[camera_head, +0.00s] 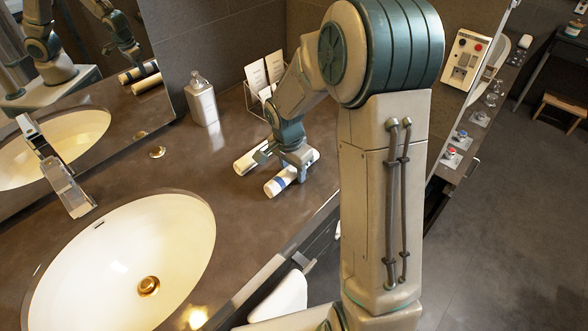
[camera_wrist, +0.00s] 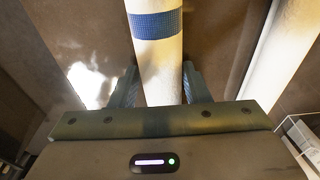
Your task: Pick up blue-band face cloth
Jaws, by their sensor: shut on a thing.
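The blue-band face cloth (camera_head: 278,184) is a white roll with a blue band, lying on the dark counter near its front edge. In the wrist view the cloth (camera_wrist: 158,55) runs up between my two fingers, its blue band beyond the fingertips. My gripper (camera_head: 284,172) is shut on the cloth from above; in the wrist view my gripper (camera_wrist: 160,88) has a finger on each side of it. In the head view my gripper hides part of the roll. The cloth appears to rest on the counter still.
A second white roll (camera_head: 249,160) lies close beside it, also in the wrist view (camera_wrist: 285,50). A soap bottle (camera_head: 201,100) and a wire holder with cards (camera_head: 262,80) stand behind. The sink basin (camera_head: 120,265) is at left. Bare counter (camera_head: 200,160) lies between.

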